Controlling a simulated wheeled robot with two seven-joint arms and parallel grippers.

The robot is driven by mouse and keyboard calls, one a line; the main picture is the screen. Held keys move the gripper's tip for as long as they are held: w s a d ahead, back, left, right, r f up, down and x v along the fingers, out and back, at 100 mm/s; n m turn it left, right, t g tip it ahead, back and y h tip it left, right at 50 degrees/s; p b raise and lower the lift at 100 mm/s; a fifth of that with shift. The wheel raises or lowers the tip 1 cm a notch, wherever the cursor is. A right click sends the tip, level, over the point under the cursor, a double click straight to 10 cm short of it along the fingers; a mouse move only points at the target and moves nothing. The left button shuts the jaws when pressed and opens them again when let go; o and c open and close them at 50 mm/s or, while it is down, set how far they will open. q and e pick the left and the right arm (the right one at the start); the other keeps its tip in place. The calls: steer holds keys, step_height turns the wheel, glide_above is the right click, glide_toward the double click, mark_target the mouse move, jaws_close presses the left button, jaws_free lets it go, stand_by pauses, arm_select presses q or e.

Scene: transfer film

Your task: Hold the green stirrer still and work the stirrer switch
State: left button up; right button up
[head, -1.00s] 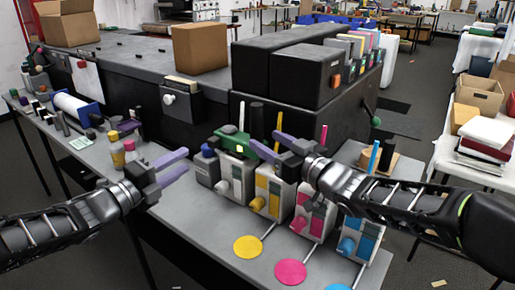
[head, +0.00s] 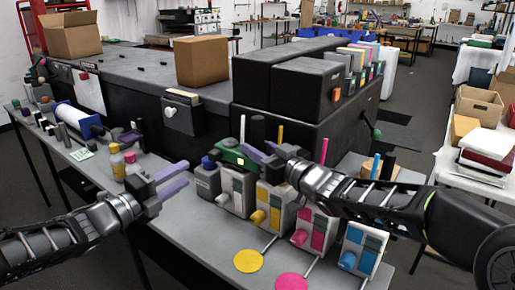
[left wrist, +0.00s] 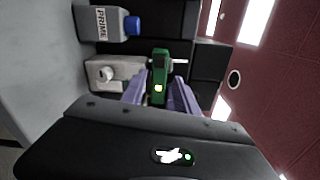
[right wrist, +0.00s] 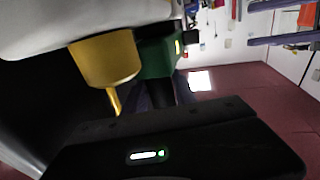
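The green stirrer (head: 232,154) sits on top of a pale grey unit in the bench row. It also shows in the left wrist view (left wrist: 159,70), between and beyond the fingertips, and in the right wrist view (right wrist: 158,57). A small bright spot shows on its side; I cannot tell whether this is the switch. My left gripper (head: 173,181) is open and empty, to the left of the stirrer and apart from it. My right gripper (head: 262,152) looks open, close to the stirrer's right side; I cannot tell whether it touches.
A yellow-fronted unit (head: 274,207), a magenta one (head: 314,230) and a blue one (head: 359,245) stand to the right. A grey bottle with a blue cap (head: 207,178) stands left of the stirrer. Black cabinets (head: 305,85) rise behind. The bench's front strip is mostly clear.

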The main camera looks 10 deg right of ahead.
jaws_close()
arm_select(q)
steer(key=shift+c, duration=0.2)
